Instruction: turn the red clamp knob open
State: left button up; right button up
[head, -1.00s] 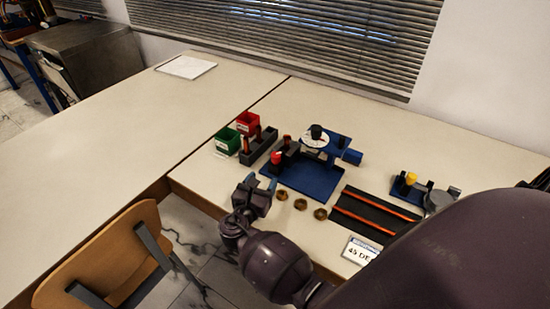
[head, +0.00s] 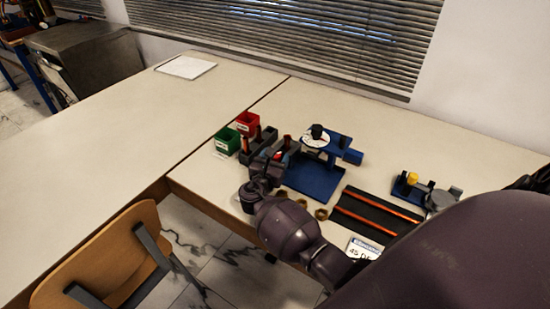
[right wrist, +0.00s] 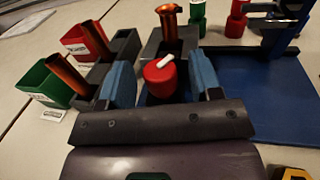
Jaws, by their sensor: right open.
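The red clamp knob (right wrist: 160,77) is a short red cylinder with a white bar mark on top. It sits on a dark clamp block at the left end of the blue rig (head: 316,182). In the right wrist view it lies between the two blue fingers of my right gripper (right wrist: 162,80). The fingers are open, with a visible gap on each side of the knob. In the head view my right gripper (head: 269,160) is over the clamp and mostly hides the knob. A copper tube (right wrist: 170,25) stands upright just behind the knob. My left gripper is not in view.
Left of the clamp are a grey block (head: 248,157) with copper tubes, a green bin (head: 227,141) and a red bin (head: 248,119). A white dial (head: 314,141) stands behind. Brass nuts and a black mat (head: 370,215) with copper rods lie right. The left table is mostly clear.

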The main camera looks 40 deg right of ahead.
jog(key=shift+c, duration=0.3)
jog(key=c, duration=0.9)
jog(key=shift+o, duration=0.2)
jog(key=shift+r+n+t+y+p, duration=0.15)
jog(key=shift+n+t+y+p, duration=0.35)
jog(key=shift+t, duration=0.2)
jog(key=shift+s+d+n+t+y+p, duration=0.15)
jog(key=shift+n+t+y+p, duration=0.45)
jog(key=shift+n+t+y, duration=1.1)
jog(key=shift+t+y, duration=0.1)
jog(key=shift+y, duration=0.2)
jog(key=shift+f+n+t+y, duration=0.2)
jog(key=shift+n+t+y, duration=0.5)
jog(key=shift+y, duration=0.4)
jog(key=shift+n+y, duration=0.4)
